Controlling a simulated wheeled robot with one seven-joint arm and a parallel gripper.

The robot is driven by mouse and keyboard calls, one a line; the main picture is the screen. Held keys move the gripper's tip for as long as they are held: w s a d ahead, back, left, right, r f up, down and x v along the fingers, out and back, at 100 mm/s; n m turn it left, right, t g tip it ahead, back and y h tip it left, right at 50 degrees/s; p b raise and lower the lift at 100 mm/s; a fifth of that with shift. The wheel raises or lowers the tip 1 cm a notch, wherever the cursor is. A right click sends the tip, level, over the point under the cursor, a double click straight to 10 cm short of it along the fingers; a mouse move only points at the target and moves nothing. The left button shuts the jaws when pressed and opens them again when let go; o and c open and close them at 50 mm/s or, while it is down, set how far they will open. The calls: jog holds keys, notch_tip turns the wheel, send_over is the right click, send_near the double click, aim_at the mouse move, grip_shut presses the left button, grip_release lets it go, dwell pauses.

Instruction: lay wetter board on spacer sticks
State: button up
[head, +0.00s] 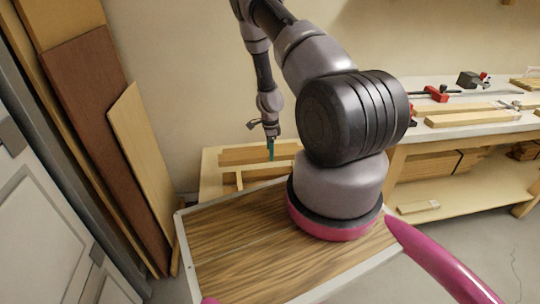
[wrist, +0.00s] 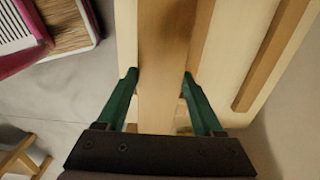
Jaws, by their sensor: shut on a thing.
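My gripper (wrist: 160,82) is shut on a long pale wooden board (wrist: 161,105), with one green finger at each long edge in the wrist view. In the head view my gripper (head: 271,148) is over the low table at the back, at a board (head: 240,157). In the wrist view a narrow brown strip (wrist: 270,55) lies apart to the right on a pale surface. I cannot tell which piece is a spacer stick, whether the held board touches anything beneath it, or how wet it is.
The low pale table (head: 211,180) stands near the wall. A workbench (head: 480,128) with clamps and wood strips stands at the right. Tall panels (head: 95,120) lean at the left. My arm hides part of the middle.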

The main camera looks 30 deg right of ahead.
jog(key=shift+f, duration=4.85)
jog(key=shift+f, duration=0.2)
jog(key=shift+f, duration=0.4)
jog(key=o, duration=1.4)
jog(key=shift+s, duration=0.1)
jog(key=shift+c, duration=0.3)
jog(key=shift+r, duration=5.05)
